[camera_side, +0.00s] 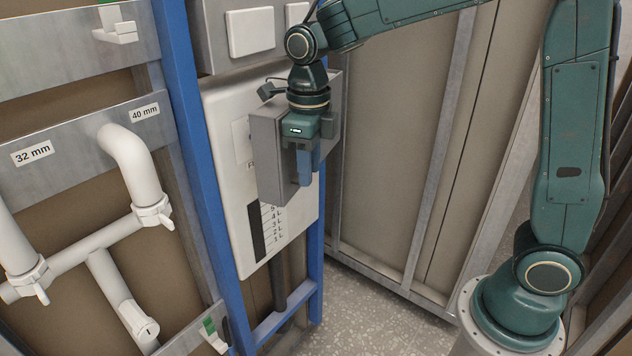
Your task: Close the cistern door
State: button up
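The white cistern (229,195) with a litre scale on its front stands upright between blue frame posts. A grey box-like housing (268,160) sticks out from the cistern's front; I cannot tell for sure whether it is the cistern door or how far that is open. My gripper (304,182) points down in front of the grey housing, its fingers overlapping the housing's right part in the picture. I cannot tell whether they touch it. The fingers look close together, and their gap is not clear. My gripper and wrist hide part of the housing.
White drain pipes (135,170) on grey metal plates are at the left. A blue post (190,150) stands between them and the cistern. A metal-framed wall panel (400,150) is behind on the right. Speckled floor (370,315) is clear below.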

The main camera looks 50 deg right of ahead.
notch_tip(320, 180, up, 14)
jog(key=shift+f, duration=0.1)
dwell(0.7)
jog(key=shift+d, duration=0.15)
jog(key=c, duration=0.7)
jog(key=shift+d+f, duration=0.15)
jog(key=shift+d, duration=0.1)
grip_shut()
jog(key=s+d+f+n+t+y, duration=0.1)
jog(key=s+d+f+n, duration=0.2)
jog(key=d, duration=0.6)
jog(key=s+d+f+n+t+y, duration=0.1)
jog(key=s+n+t+y, duration=0.1)
jog(key=s+t+y, duration=0.3)
jog(key=shift+s+f+n+y, duration=0.3)
jog(key=shift+s+n, duration=0.1)
jog(key=shift+s, duration=0.45)
